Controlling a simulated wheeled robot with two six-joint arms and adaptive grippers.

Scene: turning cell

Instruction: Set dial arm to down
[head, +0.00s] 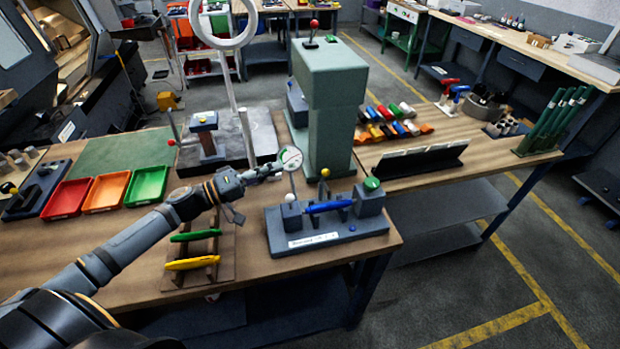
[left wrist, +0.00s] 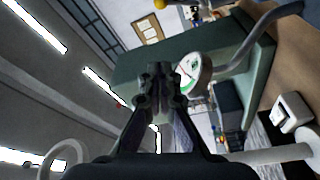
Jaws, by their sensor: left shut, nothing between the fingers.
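The dial (head: 291,158) is a round white gauge with a green patch on its face, in front of the green column (head: 335,130). A thin grey rod runs down from it in the head view. In the left wrist view the dial (left wrist: 196,73) sits just right of the fingertips, with a curved grey arm (left wrist: 250,45) leading off to the upper right. My left gripper (head: 273,169) is shut and empty, its tips close beside the dial's left edge. I cannot tell whether they touch it. My right gripper is not in view.
A grey fixture (head: 330,237) with a blue handle and green button stands below the dial. A rack (head: 200,262) with green and yellow tools lies under my left wrist. Red, orange and green trays (head: 107,191) are at the left. A white ring (head: 223,45) stands behind.

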